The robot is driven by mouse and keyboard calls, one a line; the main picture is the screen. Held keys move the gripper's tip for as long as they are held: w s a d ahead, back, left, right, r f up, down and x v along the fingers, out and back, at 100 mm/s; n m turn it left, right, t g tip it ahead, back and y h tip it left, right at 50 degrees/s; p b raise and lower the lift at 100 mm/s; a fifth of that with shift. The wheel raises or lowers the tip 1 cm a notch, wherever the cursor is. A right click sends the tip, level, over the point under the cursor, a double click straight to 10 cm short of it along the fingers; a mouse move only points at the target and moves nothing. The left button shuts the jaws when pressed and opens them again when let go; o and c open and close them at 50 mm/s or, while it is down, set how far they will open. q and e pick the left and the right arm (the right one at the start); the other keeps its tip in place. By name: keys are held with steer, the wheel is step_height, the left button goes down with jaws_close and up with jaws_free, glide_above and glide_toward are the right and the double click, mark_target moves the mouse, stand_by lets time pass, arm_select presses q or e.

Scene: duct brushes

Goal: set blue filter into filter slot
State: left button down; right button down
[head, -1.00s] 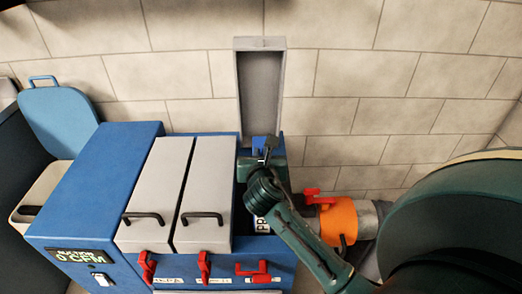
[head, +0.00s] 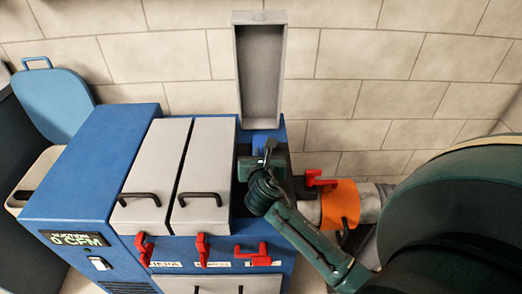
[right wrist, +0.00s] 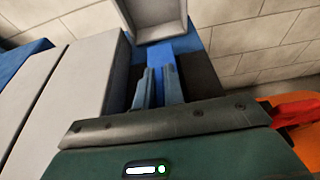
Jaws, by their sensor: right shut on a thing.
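My right gripper (head: 264,158) is over the open bay at the right end of the blue machine. It also shows in the right wrist view (right wrist: 159,78), its two fingers close together and shut on the blue filter (right wrist: 158,58), of which only a narrow blue strip shows. The filter slot (head: 240,200) is the dark opening under the gripper; my arm covers much of it. The filter's lower part and its seating depth are hidden. The slot's grey lid (head: 260,70) stands upright behind it. My left gripper is out of view.
Two closed grey lids with black handles (head: 202,200) lie left of the slot. Red latches (head: 203,250) line the machine's front. An orange collar (head: 341,204) with a red lever is at the right. A tiled wall (head: 400,60) stands behind.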

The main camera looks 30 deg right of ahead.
step_height(320, 180, down, 2)
steer(key=shift+b, duration=0.45)
steer(key=shift+f, duration=0.5)
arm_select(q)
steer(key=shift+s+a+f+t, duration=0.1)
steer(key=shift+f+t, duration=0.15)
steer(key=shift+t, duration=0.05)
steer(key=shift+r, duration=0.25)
arm_select(e)
steer(key=shift+f, duration=0.1)
steer(key=c, duration=1.5)
jaws_free()
steer(key=shift+c, duration=0.2)
arm_select(q)
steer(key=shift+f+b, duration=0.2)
steer(key=shift+b, duration=0.1)
arm_select(e)
steer(key=shift+o, duration=0.7)
steer(key=shift+s, duration=0.1)
